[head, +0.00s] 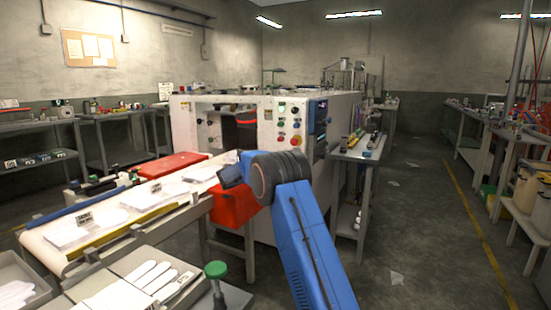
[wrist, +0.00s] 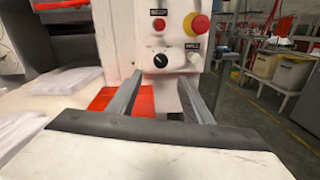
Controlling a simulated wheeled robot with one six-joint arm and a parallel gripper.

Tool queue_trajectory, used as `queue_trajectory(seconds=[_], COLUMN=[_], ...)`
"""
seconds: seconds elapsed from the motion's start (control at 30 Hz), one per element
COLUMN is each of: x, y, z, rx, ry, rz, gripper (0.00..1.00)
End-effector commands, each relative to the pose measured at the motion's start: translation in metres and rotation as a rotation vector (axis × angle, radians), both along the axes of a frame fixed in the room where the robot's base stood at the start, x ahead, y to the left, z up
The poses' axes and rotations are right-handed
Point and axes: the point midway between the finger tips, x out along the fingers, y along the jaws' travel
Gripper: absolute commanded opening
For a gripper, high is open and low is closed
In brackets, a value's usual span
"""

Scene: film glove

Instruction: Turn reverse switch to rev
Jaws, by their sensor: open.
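A small black rotary knob (wrist: 160,60) with a white mark sits on the white panel (wrist: 122,30) in the wrist view; I take it for the reverse switch. Its label is too small to read. My gripper (wrist: 160,78) is open and empty, its two grey fingers pointing at the panel. The knob shows between and just beyond the fingertips, and I see no contact. In the head view the machine's control panel (head: 290,122) carries several buttons and knobs; my blue arm reaches in front of it and hides the gripper's fingers.
A red button (wrist: 159,24) and a red emergency stop (wrist: 196,24) on yellow sit just above the knob. A red bin (head: 232,208) stands below the panel. The conveyor table (head: 45,240) with stacked white sheets lies left. The floor aisle (head: 420,220) at right is mostly clear.

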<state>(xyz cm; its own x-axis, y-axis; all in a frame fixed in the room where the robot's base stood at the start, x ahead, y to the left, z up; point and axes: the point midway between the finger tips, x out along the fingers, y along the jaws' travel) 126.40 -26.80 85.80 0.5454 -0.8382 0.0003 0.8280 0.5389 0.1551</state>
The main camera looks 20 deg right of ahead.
Motion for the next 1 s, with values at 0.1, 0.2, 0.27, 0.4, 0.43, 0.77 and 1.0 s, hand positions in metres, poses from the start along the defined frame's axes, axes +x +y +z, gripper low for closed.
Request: queue_trajectory(seconds=[0.1,0.2,0.27,0.4,0.43,0.77,1.0], x=[0.012,0.021,0.027,0.04,0.043,0.063,0.065], y=[-0.019,-0.034,-0.043,-0.063,-0.067,-0.097,-0.1], z=[-0.001,-0.001,-0.001,-0.001,-0.001,0.0,-0.001], rx=[0.001,0.001,0.001,0.001,0.001,0.002,0.001], ry=[-0.001,-0.001,-0.001,-0.001,-0.001,-0.001,0.0], rz=[-0.003,-0.002,-0.003,-0.002,-0.002,-0.001,0.0], gripper=[0.46,0.46,0.46,0.46,0.46,0.46,0.46])
